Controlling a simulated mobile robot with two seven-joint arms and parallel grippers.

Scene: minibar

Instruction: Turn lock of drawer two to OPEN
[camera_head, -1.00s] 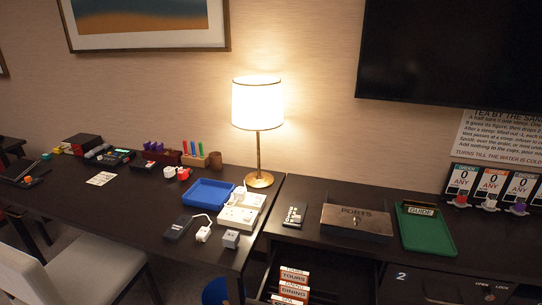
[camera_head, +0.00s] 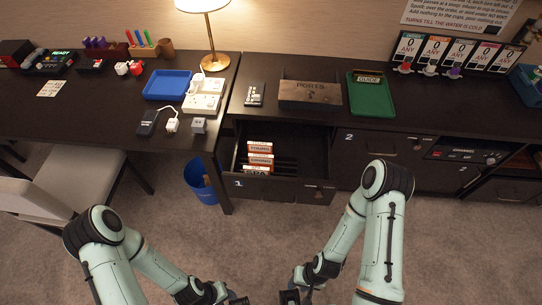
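Drawer two (camera_head: 352,150) is the closed dark front marked with a white 2, right of the open drawer one. Its lock (camera_head: 417,147) is small, near the front's upper right; its exact setting is too small to read. My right gripper (camera_head: 291,297) is at the bottom edge, low in front of the cabinet and well away from the lock. My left gripper (camera_head: 238,299) is also at the bottom edge, partly cut off. Neither gripper touches the cabinet, and I cannot tell how far their fingers are apart.
Drawer one (camera_head: 275,188) stands pulled out, with several labelled cards inside. A green tray (camera_head: 373,98) and a wooden PORTS box (camera_head: 310,92) stand on the cabinet top. A blue bin (camera_head: 200,180) and a chair (camera_head: 75,185) stand left. The carpet in front is clear.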

